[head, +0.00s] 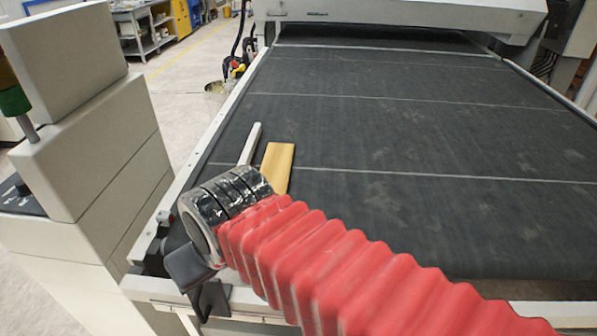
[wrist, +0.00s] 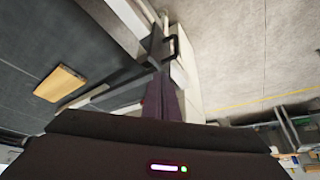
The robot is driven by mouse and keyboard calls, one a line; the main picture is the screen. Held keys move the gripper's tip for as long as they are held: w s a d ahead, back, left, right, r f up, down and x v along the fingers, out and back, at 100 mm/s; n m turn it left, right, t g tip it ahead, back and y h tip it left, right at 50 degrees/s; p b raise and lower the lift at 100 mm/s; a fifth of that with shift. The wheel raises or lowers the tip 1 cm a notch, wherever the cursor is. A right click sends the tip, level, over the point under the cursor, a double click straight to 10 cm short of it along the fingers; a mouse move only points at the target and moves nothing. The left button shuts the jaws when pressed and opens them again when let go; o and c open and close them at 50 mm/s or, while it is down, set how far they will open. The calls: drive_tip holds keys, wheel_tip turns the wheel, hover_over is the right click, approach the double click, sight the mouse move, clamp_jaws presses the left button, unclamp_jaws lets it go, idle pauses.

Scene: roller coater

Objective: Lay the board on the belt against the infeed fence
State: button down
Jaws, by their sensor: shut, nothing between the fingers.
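The board (head: 278,165) is a flat yellow-tan piece lying on the dark belt (head: 400,130), near its left edge. The infeed fence (head: 250,144) is a pale narrow bar just left of the board. A narrow dark strip of belt shows between them; my arm hides their near ends. In the wrist view the board (wrist: 60,83) lies at the left on the belt (wrist: 50,35), apart from my gripper. My gripper (wrist: 163,92) is shut and empty. In the head view it hangs, dark and partly hidden, at the belt's near left corner.
A pale frame rail (head: 190,180) runs along the belt's left side. A tall grey cabinet (head: 95,150) stands left of it. The coater housing (head: 400,15) spans the far end. The belt's middle and right are clear.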

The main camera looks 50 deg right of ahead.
drive_tip(key=w+d+r+m+g+y, duration=0.1)
drive_tip(key=w+d+m+y, duration=0.1)
drive_tip(key=w+d+m, duration=0.7)
drive_tip(key=w+d+r+m+g+y, duration=0.1)
drive_tip(key=w+d+m, duration=0.5)
drive_tip(key=d, duration=0.6)
drive_tip(key=s+d+f+m+t+y, duration=0.1)
drive_tip(key=d+m, duration=0.3)
drive_tip(key=d, duration=0.5)
drive_tip(key=s+d+f+m+t, duration=0.1)
drive_tip(key=d+f+m, duration=0.3)
drive_tip(key=d, duration=0.6)
drive_tip(key=s+d+f+m+t+y, duration=0.1)
drive_tip(key=s+d+f+m, duration=0.1)
drive_tip(key=d, duration=0.7)
drive_tip(key=f+m, duration=0.1)
drive_tip(key=m, duration=0.1)
drive_tip(key=shift+s+d+m+t+y, duration=0.2)
drive_tip(key=shift+m+t+y, duration=0.1)
drive_tip(key=shift+m, duration=0.1)
drive_tip(key=shift+a, duration=0.1)
